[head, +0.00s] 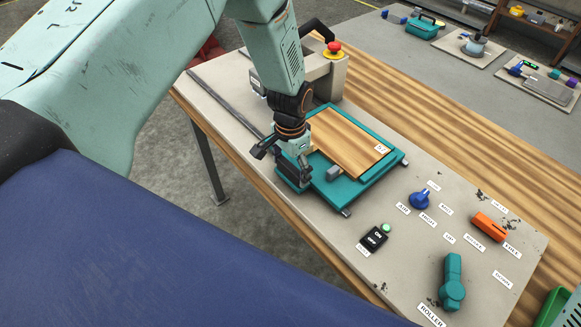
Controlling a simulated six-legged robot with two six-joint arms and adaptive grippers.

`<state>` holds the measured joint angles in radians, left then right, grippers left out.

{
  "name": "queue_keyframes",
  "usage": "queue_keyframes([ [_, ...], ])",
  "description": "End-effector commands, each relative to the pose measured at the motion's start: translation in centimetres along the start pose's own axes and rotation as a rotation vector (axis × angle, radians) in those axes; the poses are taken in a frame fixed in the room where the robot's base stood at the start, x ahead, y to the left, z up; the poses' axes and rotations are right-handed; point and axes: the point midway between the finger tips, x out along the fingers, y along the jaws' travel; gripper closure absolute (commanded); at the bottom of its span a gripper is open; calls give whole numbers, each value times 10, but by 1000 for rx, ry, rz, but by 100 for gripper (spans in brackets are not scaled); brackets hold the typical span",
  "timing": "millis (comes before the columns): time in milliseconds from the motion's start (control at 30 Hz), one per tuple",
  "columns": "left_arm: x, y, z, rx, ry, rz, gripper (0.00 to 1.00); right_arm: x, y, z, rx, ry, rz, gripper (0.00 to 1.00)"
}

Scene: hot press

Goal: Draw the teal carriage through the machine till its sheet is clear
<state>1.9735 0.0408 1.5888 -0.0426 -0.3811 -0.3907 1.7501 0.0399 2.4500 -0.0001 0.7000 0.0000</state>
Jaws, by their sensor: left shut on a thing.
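The teal carriage (376,180) lies on the beige machine bed and carries a flat wood-grain sheet (348,142) with a small white label. The sheet's face shows largely uncovered, with its left edge partly behind my arm. My left gripper (293,176) points down at the carriage's near left end and is shut on the carriage there. The exact grip is partly hidden by the gripper itself. A beige machine housing (331,80) with a red stop button (334,47) stands behind the carriage, partly covered by my arm. My right gripper is not in view.
The control panel has a blue knob (420,200), a black ON/OFF switch (375,238), an orange switch (490,226) and a teal lever (453,281) by the ROLLER label. A dark rail (228,102) runs along the bed's left side. Other tools lie on a far bench.

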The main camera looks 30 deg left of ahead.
Motion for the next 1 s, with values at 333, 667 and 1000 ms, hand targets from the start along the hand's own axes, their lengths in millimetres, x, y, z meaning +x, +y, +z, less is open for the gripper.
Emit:
queue_keyframes([
  [333, 1, 3, 2, -1, -5, 2, 2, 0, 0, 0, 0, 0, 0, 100],
  [667, 1, 4, 1, 0, -4, 2, 0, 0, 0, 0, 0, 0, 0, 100],
  [1000, -42, 4, -1, 0, 1, -1, 0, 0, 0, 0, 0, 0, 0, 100],
])
